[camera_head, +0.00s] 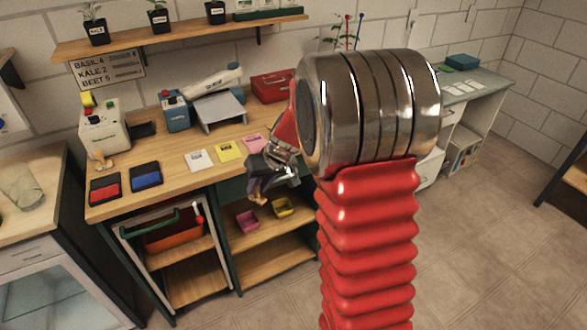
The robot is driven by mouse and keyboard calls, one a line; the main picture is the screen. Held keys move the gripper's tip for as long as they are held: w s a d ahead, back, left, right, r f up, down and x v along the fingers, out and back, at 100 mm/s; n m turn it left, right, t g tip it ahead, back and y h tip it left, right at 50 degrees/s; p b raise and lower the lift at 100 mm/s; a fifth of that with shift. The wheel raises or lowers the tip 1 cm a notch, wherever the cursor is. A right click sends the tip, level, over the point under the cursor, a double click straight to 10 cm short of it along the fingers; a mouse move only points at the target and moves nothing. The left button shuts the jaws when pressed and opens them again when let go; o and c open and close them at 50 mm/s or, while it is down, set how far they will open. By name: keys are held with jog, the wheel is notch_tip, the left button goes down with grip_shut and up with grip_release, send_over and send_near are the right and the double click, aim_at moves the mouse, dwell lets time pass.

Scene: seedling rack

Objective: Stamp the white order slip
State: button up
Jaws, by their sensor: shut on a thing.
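The white order slip (198,161) lies flat on the wooden bench, left of a yellow slip (229,151) and a pink slip (254,143). I see no clear stamp mark on it, but its print is too small to read. My gripper (265,184) is right of the slips, by the bench's front edge, and apart from the white slip. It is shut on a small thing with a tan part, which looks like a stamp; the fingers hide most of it. A red ink pad (105,190) and a blue ink pad (146,177) lie at the bench's left front.
A small tan object (100,160), perhaps another stamp, stands behind the red pad. A white machine (104,128), a blue device (175,112), a grey stand (220,112) and a red box (272,86) line the back. Shelves below hold bins. My arm hides the bench's right end.

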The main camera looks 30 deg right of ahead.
jog(key=s+a+n, duration=0.1)
jog(key=a+n, duration=0.1)
jog(key=a, duration=0.9)
jog(key=shift+s+a+f+y, duration=0.15)
jog(key=shift+a+f+y, duration=0.15)
jog(key=shift+a+y, duration=0.1)
